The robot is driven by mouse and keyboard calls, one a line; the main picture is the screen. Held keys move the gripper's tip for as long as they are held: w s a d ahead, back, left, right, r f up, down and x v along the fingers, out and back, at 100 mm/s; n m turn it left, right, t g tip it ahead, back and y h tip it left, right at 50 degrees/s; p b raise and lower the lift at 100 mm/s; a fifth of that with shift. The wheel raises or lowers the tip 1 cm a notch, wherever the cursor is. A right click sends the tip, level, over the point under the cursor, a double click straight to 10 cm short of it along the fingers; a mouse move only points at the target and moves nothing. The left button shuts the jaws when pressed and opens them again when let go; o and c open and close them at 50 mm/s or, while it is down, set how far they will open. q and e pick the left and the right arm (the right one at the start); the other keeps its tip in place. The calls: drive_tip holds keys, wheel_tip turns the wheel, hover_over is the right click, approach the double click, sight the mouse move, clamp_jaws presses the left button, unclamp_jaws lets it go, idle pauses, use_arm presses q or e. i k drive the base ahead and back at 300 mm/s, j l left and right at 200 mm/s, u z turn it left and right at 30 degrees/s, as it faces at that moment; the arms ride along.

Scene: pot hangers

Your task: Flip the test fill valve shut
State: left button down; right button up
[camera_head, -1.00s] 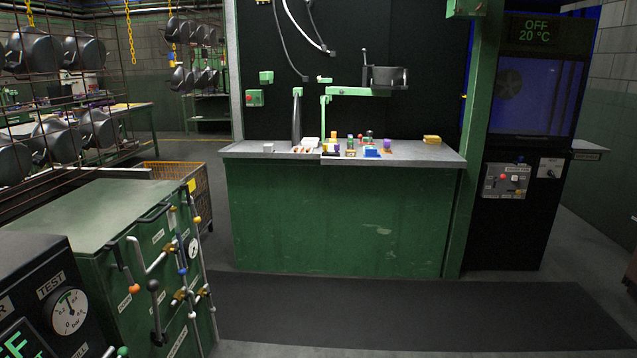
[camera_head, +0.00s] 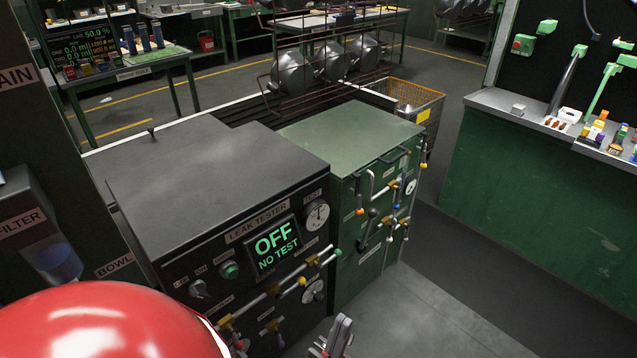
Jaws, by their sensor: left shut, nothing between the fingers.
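The leak tester (camera_head: 222,180) is a black cabinet left of centre, its screen (camera_head: 274,246) reading OFF, NO TEST. Its front carries pipes and small valves with brass bodies. One lever has a green tip (camera_head: 337,252), another an orange tip (camera_head: 302,281). The labels beside them are too small to read, so I cannot tell which is the test fill valve or how it stands. My left gripper (camera_head: 340,338) shows at the bottom edge, in front of the tester and below its valves, apart from them. It is shut and empty. My right gripper is out of view.
A green cabinet (camera_head: 352,140) with its own levers stands right of the tester. A large red rounded shape (camera_head: 100,325) covers the bottom left. A wire basket (camera_head: 415,98) stands behind. Floor (camera_head: 425,310) is clear to the right, before the green workbench (camera_head: 540,185).

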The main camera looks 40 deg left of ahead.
sight(337, 253)
drive_tip(key=u, duration=1.1)
